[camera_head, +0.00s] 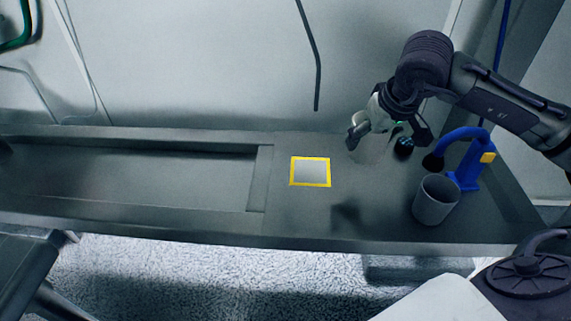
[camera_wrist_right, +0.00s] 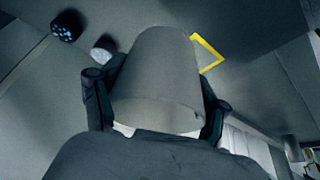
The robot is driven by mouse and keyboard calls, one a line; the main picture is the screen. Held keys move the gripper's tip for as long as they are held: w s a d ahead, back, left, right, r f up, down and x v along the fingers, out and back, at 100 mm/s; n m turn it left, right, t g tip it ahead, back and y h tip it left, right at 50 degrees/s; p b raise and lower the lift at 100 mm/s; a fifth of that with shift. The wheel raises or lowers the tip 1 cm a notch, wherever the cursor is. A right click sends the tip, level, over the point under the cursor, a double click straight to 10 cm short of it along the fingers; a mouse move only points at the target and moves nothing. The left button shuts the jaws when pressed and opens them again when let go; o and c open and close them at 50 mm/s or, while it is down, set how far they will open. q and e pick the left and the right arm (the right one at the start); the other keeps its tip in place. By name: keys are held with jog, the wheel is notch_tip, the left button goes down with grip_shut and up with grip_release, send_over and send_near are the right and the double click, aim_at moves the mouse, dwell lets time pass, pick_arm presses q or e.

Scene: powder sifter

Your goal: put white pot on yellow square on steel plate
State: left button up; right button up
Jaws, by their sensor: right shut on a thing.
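The white pot (camera_wrist_right: 158,75) is a pale, tapered cup shape held between the two fingers of my right gripper (camera_wrist_right: 155,112) in the right wrist view. The yellow square (camera_head: 310,186) is a bare outline on the steel plate (camera_head: 300,217), left of the gripper. A corner of it also shows in the wrist view (camera_wrist_right: 210,62), beyond the pot. My left gripper is not in view.
A grey cup (camera_head: 436,201) stands at the front right, beside a blue curved stand (camera_head: 470,160). A small dark round object (camera_head: 403,148) is just right of the gripper. A long recess (camera_head: 140,178) fills the left of the bench. The plate around the square is clear.

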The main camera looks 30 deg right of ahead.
jog(key=shift+w+r, duration=0.1)
jog(key=shift+w, duration=0.1)
jog(key=shift+w+a, duration=0.25)
jog(key=shift+w, duration=0.05)
jog(key=w+a+f, duration=0.2)
jog(key=w, duration=0.1)
jog(key=w+a+f, duration=0.4)
jog(key=w, duration=0.1)
jog(key=shift+w+a+f, duration=0.2)
jog(key=shift+w+f, duration=0.15)
jog(key=shift+f, duration=0.05)
notch_tip(320, 180, down, 4)
jog(key=shift+b, duration=0.55)
